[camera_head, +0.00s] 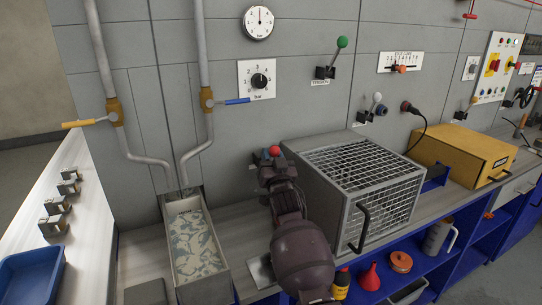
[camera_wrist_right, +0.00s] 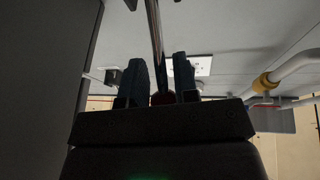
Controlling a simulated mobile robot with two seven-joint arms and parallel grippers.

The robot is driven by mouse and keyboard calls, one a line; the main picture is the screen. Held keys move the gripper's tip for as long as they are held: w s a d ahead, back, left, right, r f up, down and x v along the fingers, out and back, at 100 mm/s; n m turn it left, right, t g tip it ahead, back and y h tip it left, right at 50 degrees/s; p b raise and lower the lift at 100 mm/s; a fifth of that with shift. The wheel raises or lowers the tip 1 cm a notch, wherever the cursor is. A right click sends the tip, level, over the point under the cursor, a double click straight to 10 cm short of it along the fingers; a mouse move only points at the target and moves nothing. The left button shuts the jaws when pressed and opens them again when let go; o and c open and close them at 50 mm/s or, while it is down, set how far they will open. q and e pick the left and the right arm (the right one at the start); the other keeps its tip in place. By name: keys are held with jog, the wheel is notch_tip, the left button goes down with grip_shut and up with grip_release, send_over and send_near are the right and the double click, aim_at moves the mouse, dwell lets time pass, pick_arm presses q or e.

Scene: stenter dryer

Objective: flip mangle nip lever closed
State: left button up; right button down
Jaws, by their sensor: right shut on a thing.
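A lever with a red ball knob (camera_head: 274,151) is at the wall, left of the wire-mesh box. My right gripper (camera_head: 270,161) is at this knob, and my arm hides most of the lever in the head view. In the right wrist view the gripper (camera_wrist_right: 160,88) has its two dark fingers on either side of a thin metal rod (camera_wrist_right: 154,35). The lever's base is hidden in the head view. My left gripper is not in view.
The wire-mesh box (camera_head: 365,165) stands close to the right of my right arm. A trough with patterned cloth (camera_head: 194,243) is to the left, below two pipes with valves. A green-knob lever (camera_head: 334,59) and a grey-knob lever (camera_head: 371,108) are on the wall.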

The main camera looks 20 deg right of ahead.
jog(key=c, duration=0.9)
grip_release()
jog(key=shift+s+d, duration=0.1)
jog(key=shift+s, duration=0.05)
jog(key=shift+o, duration=0.3)
jog(key=v, duration=1)
jog(key=shift+s, duration=0.35)
jog(key=shift+f, duration=0.1)
